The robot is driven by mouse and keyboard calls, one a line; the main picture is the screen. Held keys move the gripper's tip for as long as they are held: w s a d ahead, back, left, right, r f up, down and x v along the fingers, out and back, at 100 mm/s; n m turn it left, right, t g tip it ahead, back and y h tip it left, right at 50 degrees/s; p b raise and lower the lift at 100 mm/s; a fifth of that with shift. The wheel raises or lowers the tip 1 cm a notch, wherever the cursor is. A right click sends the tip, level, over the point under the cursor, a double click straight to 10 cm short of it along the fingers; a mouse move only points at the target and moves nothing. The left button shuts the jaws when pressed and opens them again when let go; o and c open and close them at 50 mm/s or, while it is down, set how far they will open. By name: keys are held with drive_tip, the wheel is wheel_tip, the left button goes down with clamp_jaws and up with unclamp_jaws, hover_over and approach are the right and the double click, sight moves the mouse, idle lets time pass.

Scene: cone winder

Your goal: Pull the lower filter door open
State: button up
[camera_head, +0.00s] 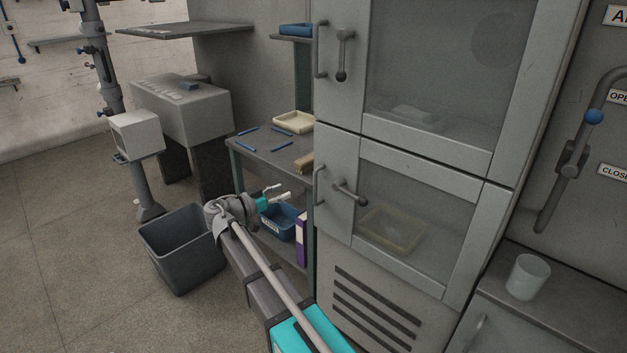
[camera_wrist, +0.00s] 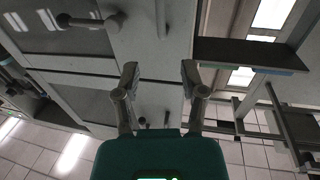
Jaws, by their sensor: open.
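The lower filter door (camera_head: 338,165) is a grey framed door with a dark window, and it looks shut, flush with the cabinet. It has a vertical bar handle (camera_head: 319,185) at its left edge and a lever (camera_head: 350,193) beside it, slanting right and down. My gripper (camera_head: 278,192) is open and empty, left of the bar handle and apart from it. In the wrist view, which looks upside down, the open fingers (camera_wrist: 158,72) point towards the cabinet front. The bar handle (camera_wrist: 160,22) shows beyond them, with the lever (camera_wrist: 90,20) to its left.
The upper door (camera_head: 345,110) above has its own handle and a lever hanging down. A shelf unit (camera_head: 265,155) with a blue bin (camera_head: 280,222) and a purple binder (camera_head: 301,240) stands left of the cabinet. A grey waste bin (camera_head: 180,250) stands on the floor further left.

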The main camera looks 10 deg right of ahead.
sight(314, 179)
drive_tip(key=x, duration=1.2)
drive_tip(key=shift+w+d, duration=0.1)
drive_tip(key=shift+d, duration=0.1)
clamp_jaws()
drive_tip(key=shift+a, duration=0.15)
